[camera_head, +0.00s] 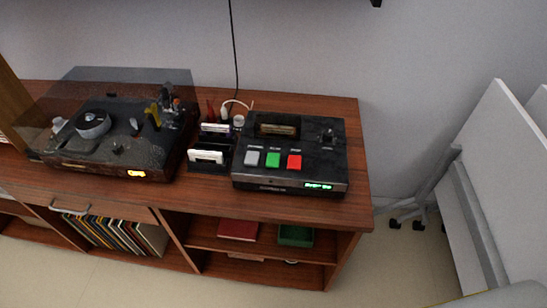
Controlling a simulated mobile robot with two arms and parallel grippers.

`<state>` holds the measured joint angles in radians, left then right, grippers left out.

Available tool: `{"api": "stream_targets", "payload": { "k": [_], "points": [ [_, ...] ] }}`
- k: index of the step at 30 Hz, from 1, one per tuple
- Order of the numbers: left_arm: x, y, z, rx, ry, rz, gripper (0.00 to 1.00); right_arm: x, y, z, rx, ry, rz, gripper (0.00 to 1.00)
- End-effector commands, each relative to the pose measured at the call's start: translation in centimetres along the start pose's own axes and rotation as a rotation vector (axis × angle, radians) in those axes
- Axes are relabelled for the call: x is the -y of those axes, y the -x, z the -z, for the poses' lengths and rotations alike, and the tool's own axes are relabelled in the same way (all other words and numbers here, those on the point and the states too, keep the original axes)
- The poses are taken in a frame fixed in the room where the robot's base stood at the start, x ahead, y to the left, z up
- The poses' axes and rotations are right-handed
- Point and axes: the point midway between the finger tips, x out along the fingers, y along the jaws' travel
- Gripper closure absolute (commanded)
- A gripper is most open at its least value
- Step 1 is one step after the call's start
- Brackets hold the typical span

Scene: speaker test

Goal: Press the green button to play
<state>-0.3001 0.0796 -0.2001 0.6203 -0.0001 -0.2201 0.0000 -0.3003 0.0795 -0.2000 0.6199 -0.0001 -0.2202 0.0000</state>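The green button (273,160) is the middle one of three on the front left of a black cassette player (316,157). A grey button (252,158) is to its left and a red button (294,162) to its right. A small display (318,185) glows green on the player's front edge. The player stands on the right part of a wooden cabinet (352,135). Nothing covers the buttons. Neither of my grippers is in view.
A turntable (105,135) with a clear dark lid stands on the left of the cabinet. A rack of cassettes (208,155) is between it and the player. White folded boards (500,170) on a wheeled frame stand at the right. Shelves below hold records (120,234).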

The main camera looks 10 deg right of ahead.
Motion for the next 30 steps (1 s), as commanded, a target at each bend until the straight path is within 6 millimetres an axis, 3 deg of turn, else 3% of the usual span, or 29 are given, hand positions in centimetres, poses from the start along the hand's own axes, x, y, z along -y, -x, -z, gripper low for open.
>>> {"api": "stream_targets", "payload": {
  "k": [1, 9, 30],
  "points": [
    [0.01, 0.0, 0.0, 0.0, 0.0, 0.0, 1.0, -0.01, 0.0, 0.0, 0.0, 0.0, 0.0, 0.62],
    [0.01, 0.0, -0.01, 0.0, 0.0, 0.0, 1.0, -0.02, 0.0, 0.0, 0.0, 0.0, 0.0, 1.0],
    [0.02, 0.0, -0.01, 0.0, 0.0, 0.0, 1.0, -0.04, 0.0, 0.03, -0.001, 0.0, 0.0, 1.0]
  ]
}}
